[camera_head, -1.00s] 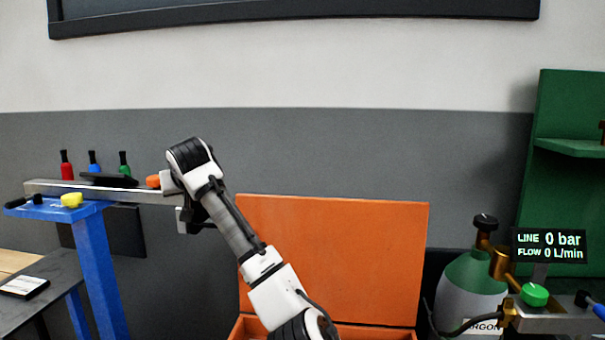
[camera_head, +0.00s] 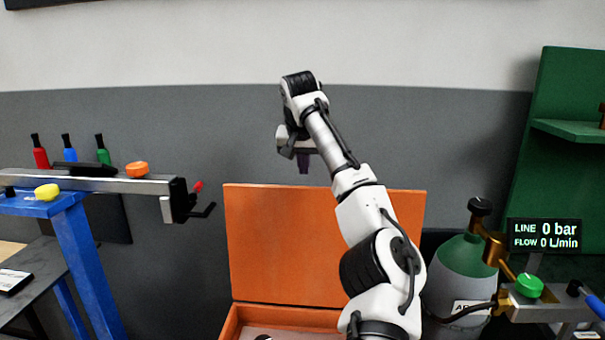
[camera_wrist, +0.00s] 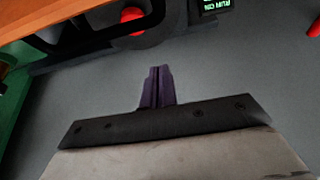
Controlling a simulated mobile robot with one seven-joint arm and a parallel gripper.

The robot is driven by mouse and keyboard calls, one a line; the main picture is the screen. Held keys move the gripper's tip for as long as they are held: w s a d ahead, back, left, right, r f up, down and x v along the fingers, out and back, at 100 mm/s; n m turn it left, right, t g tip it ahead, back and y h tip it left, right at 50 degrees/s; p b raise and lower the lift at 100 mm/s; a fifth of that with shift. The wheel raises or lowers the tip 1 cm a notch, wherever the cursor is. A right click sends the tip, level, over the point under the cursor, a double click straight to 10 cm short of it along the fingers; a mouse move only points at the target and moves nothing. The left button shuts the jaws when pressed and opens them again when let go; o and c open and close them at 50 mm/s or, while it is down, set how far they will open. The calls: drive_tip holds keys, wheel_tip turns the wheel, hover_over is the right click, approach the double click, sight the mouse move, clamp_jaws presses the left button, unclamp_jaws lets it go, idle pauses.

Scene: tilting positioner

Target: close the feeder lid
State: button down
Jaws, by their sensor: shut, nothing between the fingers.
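The orange feeder lid (camera_head: 283,245) stands open and upright at the back of the orange feeder box (camera_head: 230,325). The box shows only in part at the bottom edge of the head view, with a light interior and a small dark item inside. My gripper (camera_head: 303,168) is above the lid's top edge, pointing down, apart from the lid in the picture. Its purple fingers also show in the wrist view (camera_wrist: 157,75), shut together and empty. My arm covers the right part of the lid and box. An orange surface (camera_wrist: 75,28) crosses the wrist view's upper left.
A blue stand (camera_head: 90,265) with a grey beam (camera_head: 130,185) is at the left; a black crank with a red tip sticks out from the beam's end. A green gas cylinder (camera_head: 455,265) and a valve fixture (camera_head: 545,305) stand right of the box. A red round part (camera_wrist: 132,18) shows in the wrist view.

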drive_tip(key=shift+s+f+p, duration=0.2)
drive_tip(key=shift+s+f, duration=0.3)
drive_tip(key=shift+s, duration=0.3)
drive_tip(key=shift+s+f+p, duration=0.15)
drive_tip(key=shift+s+f, duration=0.35)
drive_tip(key=shift+s, duration=0.3)
drive_tip(key=shift+s+f+b, duration=0.1)
drive_tip(key=shift+b, duration=0.2)
